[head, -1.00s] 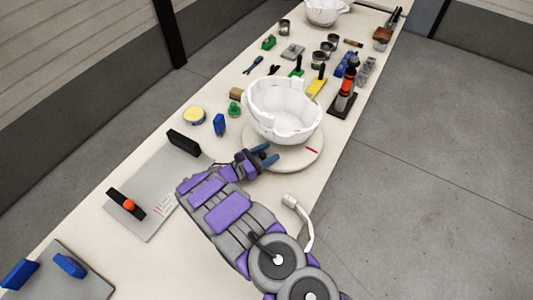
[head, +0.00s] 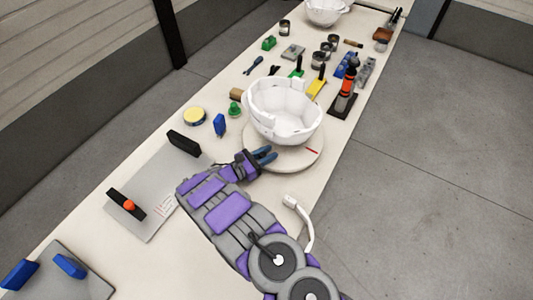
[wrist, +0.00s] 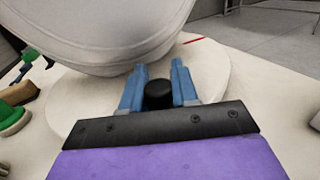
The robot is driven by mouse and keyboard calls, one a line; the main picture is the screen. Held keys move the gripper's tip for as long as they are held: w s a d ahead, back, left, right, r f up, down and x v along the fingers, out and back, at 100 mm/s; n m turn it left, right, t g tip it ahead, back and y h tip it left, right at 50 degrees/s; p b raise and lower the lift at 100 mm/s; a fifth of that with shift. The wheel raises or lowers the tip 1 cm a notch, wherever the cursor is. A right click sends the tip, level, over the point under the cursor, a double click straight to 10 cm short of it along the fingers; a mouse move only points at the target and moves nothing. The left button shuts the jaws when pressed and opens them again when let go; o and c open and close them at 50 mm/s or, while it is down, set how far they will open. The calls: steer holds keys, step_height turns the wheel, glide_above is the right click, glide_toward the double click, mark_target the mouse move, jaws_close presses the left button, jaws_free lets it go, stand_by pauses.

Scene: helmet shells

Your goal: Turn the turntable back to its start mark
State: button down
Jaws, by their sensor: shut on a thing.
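The turntable (head: 290,160) is a round pale disc on the bench with a short red mark (head: 312,151) near its right edge; the mark also shows in the wrist view (wrist: 194,41). A white helmet shell (head: 284,112) sits on the disc, open side up. My gripper (head: 266,154) is at the disc's near left edge, just below the shell. In the wrist view its blue fingers (wrist: 158,82) are shut on a black knob (wrist: 158,94) at the disc. The knob's lower part is hidden by my gripper. I cannot make out a start mark on the bench.
A grey plate with a black bar and orange knob (head: 129,205) lies at left. Blue and green pieces (head: 235,109) and a yellow-topped tin (head: 194,116) stand left of the turntable. An orange and black tool (head: 346,92) stands behind it. A white hooked piece (head: 300,215) is at the front edge.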

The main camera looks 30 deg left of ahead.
steer(key=shift+d, duration=0.15)
steer(key=shift+d+n+y, duration=0.3)
steer(key=shift+y, duration=0.2)
steer(key=c, duration=0.9)
jaws_free()
steer(key=shift+a, duration=0.1)
steer(key=shift+s, duration=0.1)
steer(key=p+v, duration=0.1)
steer(key=v, duration=0.4)
steer(key=p+v, duration=0.1)
steer(key=v, duration=0.5)
steer(key=p+v, duration=0.1)
steer(key=v, duration=0.5)
steer(key=shift+s+f, duration=0.1)
steer(key=shift+f, duration=0.25)
